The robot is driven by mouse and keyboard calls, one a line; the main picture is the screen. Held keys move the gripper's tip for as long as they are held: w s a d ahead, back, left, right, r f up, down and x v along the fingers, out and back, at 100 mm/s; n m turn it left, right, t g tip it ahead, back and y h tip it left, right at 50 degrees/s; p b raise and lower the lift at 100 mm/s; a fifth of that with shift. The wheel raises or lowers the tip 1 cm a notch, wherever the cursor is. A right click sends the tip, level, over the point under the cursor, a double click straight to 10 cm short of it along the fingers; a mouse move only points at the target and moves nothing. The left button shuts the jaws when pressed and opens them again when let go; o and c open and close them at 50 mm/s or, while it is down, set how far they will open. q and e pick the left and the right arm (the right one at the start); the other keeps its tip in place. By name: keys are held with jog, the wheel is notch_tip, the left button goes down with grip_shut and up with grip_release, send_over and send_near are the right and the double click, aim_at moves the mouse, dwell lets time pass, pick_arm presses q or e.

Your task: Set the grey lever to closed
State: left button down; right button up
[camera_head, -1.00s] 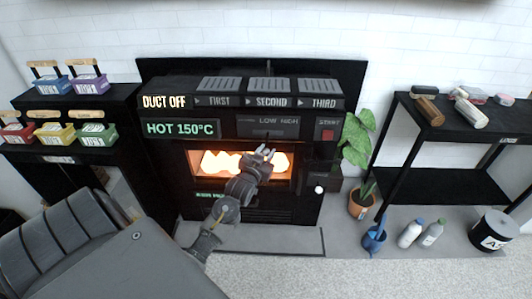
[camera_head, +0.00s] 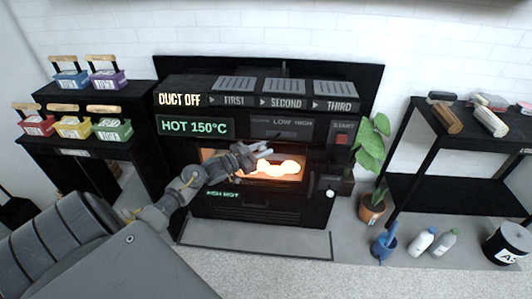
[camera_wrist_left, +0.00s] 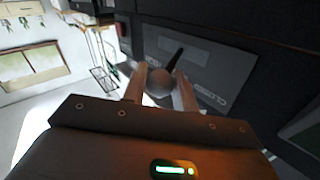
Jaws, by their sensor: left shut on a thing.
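The dark panel (camera_head: 285,127) on the stove front carries the marks LOW and HIGH, with a fainter word to their left. My left gripper (camera_head: 266,147) is just below this panel, in front of the glowing window. In the left wrist view, the left gripper (camera_wrist_left: 160,90) has its two fingers on either side of the round grey lever knob (camera_wrist_left: 160,80), shut on it. A dark bar (camera_wrist_left: 175,60) sticks out past the knob. In the head view the lever is too small and covered to make out its setting. My right gripper is not in view.
The stove display (camera_head: 195,127) reads HOT 150°C. A START button (camera_head: 342,139) is right of the panel. A potted plant (camera_head: 371,150) stands right of the stove. Several coloured boxes stand on the black shelves at the left.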

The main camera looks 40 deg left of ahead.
pick_arm(q)
jog(key=shift+a, duration=0.1)
jog(key=shift+a+r, duration=0.15)
jog(key=shift+a, duration=0.2)
jog(key=shift+w+a, duration=0.1)
jog(key=shift+a, duration=0.25)
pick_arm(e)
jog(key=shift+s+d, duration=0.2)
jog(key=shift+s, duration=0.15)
pick_arm(q)
jog(key=c, duration=1.1)
grip_release()
jog(key=shift+a, duration=0.1)
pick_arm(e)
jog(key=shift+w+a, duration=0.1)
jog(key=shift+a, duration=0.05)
